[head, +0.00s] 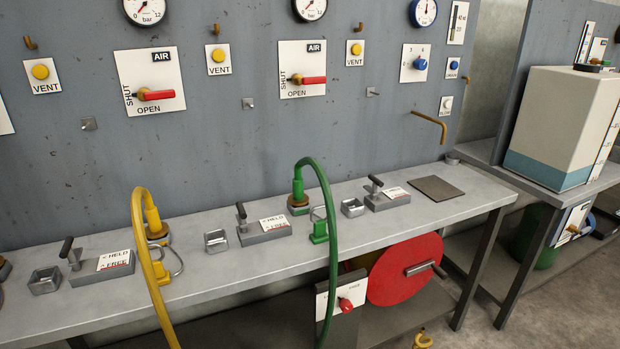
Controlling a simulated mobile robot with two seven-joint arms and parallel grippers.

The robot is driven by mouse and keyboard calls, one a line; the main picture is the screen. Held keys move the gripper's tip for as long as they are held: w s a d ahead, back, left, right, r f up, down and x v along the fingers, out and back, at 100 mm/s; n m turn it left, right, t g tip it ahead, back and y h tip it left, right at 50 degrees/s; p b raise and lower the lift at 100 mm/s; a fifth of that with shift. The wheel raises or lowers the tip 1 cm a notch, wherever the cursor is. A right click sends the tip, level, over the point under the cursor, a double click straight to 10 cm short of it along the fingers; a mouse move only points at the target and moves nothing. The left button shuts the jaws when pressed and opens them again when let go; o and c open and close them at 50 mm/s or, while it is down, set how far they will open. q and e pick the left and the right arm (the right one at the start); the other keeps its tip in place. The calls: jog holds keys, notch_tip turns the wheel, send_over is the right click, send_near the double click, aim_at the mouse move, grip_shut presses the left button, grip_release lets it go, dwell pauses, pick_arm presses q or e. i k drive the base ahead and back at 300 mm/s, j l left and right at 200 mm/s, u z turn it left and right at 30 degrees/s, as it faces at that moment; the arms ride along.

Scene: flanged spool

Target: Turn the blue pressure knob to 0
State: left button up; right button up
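The blue pressure knob (420,64) sits on a white plate (407,75) at the upper right of the grey wall panel. Small marks are printed on the plate around it, too small to read, so I cannot tell where the knob points. A round gauge (423,12) with a white face is mounted just above it, its top edge cut by the frame. A smaller blue button (451,65) on its own plate is to the right of the knob. Neither of my grippers is in view.
A grey bench (330,245) runs below the panel, carrying clamps and small trays. Yellow (140,240) and green (330,200) hoses arch above its front. A bent brass pipe (430,120) juts out below the knob. A dark flat pad (436,188) lies on the bench's right part.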

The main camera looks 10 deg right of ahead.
aim_at(420, 64)
jog(key=l+z, duration=0.1)
jog(key=z, duration=0.2)
jog(key=i+l+z, duration=0.1)
jog(key=z, duration=0.2)
jog(key=i+l+z, duration=0.45)
jog(key=i, duration=0.35)
